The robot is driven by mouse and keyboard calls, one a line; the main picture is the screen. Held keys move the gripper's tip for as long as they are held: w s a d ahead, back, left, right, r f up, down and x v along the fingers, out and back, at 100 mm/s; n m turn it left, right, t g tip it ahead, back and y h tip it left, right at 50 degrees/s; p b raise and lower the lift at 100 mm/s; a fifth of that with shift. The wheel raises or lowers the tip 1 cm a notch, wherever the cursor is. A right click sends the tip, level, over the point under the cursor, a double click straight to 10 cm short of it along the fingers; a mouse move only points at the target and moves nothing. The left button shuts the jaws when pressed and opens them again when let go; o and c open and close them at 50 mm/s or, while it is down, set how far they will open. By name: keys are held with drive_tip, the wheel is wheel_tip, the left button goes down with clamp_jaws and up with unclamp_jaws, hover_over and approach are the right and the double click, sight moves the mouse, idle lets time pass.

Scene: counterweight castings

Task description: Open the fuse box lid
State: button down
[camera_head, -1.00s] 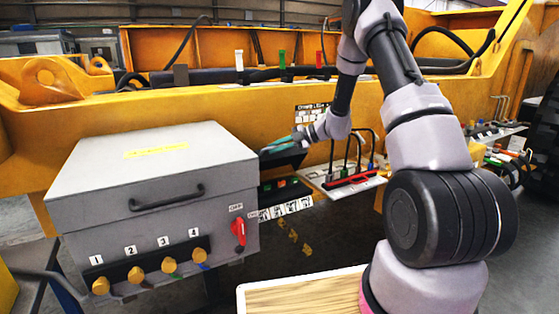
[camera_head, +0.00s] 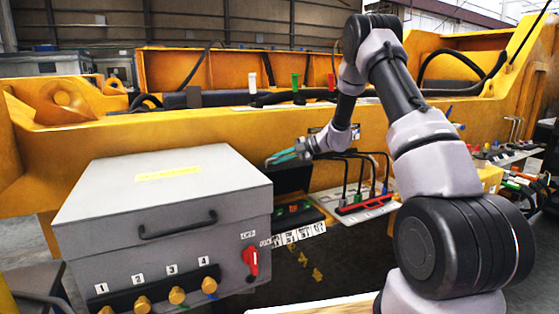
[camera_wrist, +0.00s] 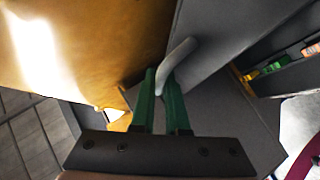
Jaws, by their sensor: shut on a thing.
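The fuse box (camera_head: 298,213) is a dark box behind the right side of the big grey cabinet, with green and red parts showing inside. Its dark grey lid (camera_head: 292,178) stands raised, steeply tilted, at the back of the box. My gripper (camera_head: 272,160) is at the lid's upper edge. In the wrist view, my gripper's green fingers (camera_wrist: 159,80) are shut on the light grey lid handle (camera_wrist: 180,52), and the lid (camera_wrist: 225,35) fills the upper right. Coloured parts of the box interior (camera_wrist: 268,69) show at right. The lid's hinge is hidden.
A grey cabinet (camera_head: 100,215) with a black handle, red switch and numbered yellow knobs stands at the left front. A panel with black levers (camera_head: 365,208) is right of the fuse box. The yellow machine frame (camera_head: 230,125) runs behind. A wooden top (camera_head: 320,307) shows at the bottom.

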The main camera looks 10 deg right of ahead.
drive_tip(key=c, duration=0.9)
unclamp_jaws()
drive_tip(key=shift+d, duration=0.1)
drive_tip(key=v, duration=1)
drive_tip(key=shift+s+d+r, duration=0.15)
drive_tip(key=shift+d+r, duration=0.1)
drive_tip(key=shift+r, duration=0.05)
